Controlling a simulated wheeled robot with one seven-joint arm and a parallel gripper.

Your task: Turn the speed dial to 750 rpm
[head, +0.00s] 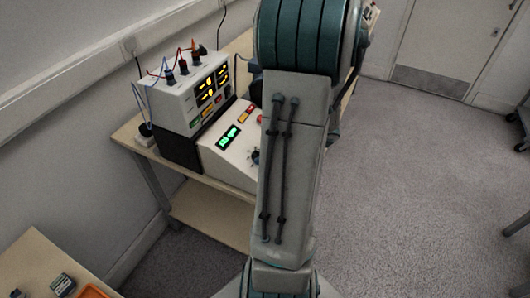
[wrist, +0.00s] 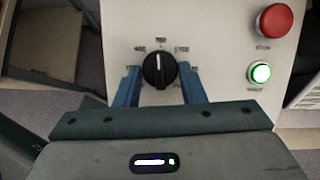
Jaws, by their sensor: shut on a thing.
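The speed dial (wrist: 160,69) is a black round knob with a white pointer line on the light panel, in the middle of the wrist view. Its pointer points straight up in that view. Small labels ring it, too blurred to read. My gripper (wrist: 158,76) has its two blue fingers on either side of the dial and is shut on it. In the head view part of the dial (head: 255,156) shows beside my arm, which hides the gripper. A green lit display (head: 229,137) is on the sloped control panel; its digits are not legible.
A red button (wrist: 275,20) and a green-lit button (wrist: 260,73) sit right of the dial. A white instrument (head: 190,97) with yellow readouts and cables stands behind the panel on the bench (head: 133,131). Open carpet lies to the right.

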